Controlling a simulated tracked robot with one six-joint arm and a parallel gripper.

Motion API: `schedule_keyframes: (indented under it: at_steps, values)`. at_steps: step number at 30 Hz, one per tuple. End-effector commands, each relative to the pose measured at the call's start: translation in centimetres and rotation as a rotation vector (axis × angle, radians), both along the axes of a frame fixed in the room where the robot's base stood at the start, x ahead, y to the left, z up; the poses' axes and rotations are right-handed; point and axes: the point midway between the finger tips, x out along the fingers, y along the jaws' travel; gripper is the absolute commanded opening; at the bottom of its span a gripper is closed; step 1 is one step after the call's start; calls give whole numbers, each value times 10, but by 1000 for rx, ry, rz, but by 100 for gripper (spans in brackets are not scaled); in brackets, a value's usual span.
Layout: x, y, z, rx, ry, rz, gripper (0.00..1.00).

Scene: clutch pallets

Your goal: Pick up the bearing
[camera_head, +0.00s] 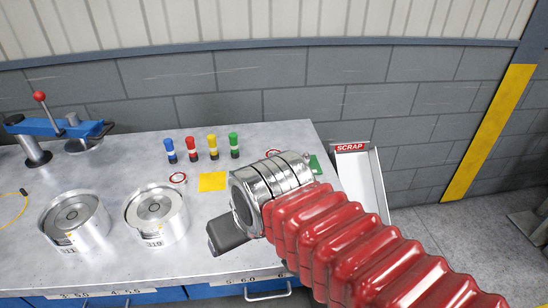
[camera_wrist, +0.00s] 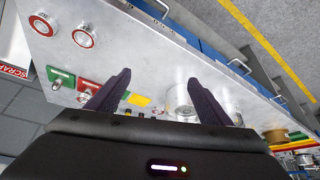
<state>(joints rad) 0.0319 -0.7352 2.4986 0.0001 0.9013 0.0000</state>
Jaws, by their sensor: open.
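No part is marked as the bearing, so I cannot tell for certain which it is. Small round silver pieces with red rims lie flat on the grey bench (camera_head: 95,160). One red-rimmed piece (camera_head: 178,177) is by the yellow card. In the wrist view, two more, a left one (camera_wrist: 41,25) and a right one (camera_wrist: 83,37), lie near the bench's end; my arm hides that area in the head view. My gripper (camera_wrist: 158,76) is open and empty above the bench. In the head view, my dark gripper (camera_head: 228,234) is partly hidden by my wrist.
Two silver drums, a left one (camera_head: 73,221) and a right one (camera_head: 156,215), stand on the bench. A yellow card (camera_head: 212,181), coloured cylinders (camera_head: 211,146) and a blue press (camera_head: 58,128) are behind. A scrap chute (camera_head: 361,180) is at the right end.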

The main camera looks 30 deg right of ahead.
Motion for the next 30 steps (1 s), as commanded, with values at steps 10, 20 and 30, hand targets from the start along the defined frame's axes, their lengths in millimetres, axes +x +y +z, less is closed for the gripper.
schedule_keyframes:
  at_steps: [10,20,30]
  values:
    - [22,-41,-18,19,103,-139,70]
    - [58,-82,-15,54,155,-237,70]
    - [97,-131,-13,84,191,-276,70]
